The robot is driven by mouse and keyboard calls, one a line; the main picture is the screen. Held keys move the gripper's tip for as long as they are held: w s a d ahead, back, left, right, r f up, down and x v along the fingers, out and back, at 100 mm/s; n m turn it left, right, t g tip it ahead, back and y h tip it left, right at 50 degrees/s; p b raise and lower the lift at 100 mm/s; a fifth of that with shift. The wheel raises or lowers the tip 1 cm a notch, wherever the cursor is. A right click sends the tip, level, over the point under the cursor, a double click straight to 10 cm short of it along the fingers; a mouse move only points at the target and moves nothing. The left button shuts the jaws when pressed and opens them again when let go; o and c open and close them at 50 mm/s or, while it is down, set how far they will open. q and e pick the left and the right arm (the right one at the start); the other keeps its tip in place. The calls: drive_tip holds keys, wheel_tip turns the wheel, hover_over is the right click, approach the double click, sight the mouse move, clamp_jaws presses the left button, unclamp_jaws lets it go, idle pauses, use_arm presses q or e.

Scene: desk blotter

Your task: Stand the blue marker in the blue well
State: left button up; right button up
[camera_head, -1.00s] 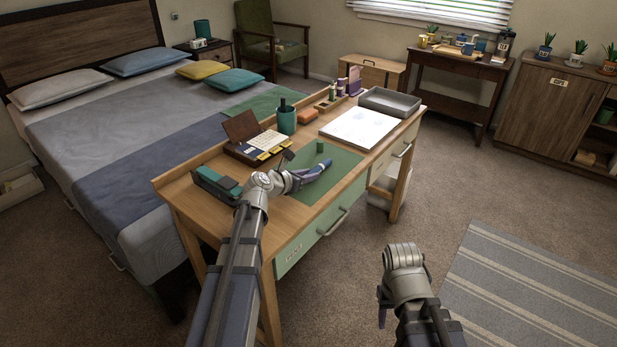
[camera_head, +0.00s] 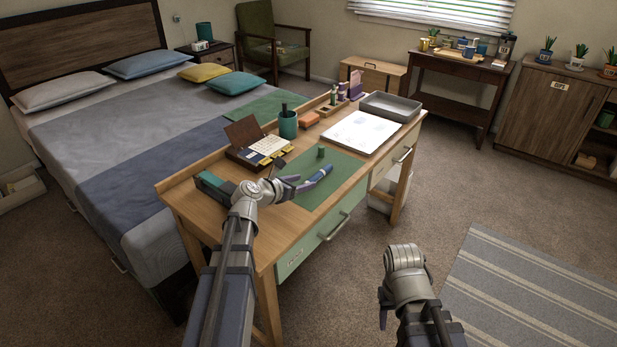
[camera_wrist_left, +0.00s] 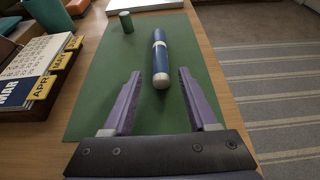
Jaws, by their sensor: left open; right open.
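The blue marker (camera_wrist_left: 160,52) lies on the green blotter (camera_wrist_left: 100,90), pointing away from my left wrist, with a pale band and a pale near end. In the head view the marker (camera_head: 321,174) is just beyond my left gripper (camera_head: 302,184). My left gripper is open, and in the left wrist view its purple fingertips (camera_wrist_left: 159,76) stand on either side of the marker's near end with gaps on both sides. My right gripper (camera_head: 383,312) is open, low in front of the desk, and mostly hidden by its wrist. I cannot make out a blue well clearly.
A small green cylinder (camera_head: 321,151) stands on the blotter beyond the marker. A teal cup (camera_head: 288,126), a calendar (camera_head: 262,146), white paper (camera_head: 360,132), a grey tray (camera_head: 390,106) and a narrow wooden organiser (camera_head: 333,107) are on the desk.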

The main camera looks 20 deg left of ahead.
use_arm(q)
drive_tip(key=p+v, duration=0.2)
drive_tip(key=v, duration=0.5)
drive_tip(key=shift+s+a+r, duration=0.1)
drive_tip(key=shift+s+r, duration=0.1)
drive_tip(key=shift+s, duration=0.1)
drive_tip(key=shift+o, duration=0.4)
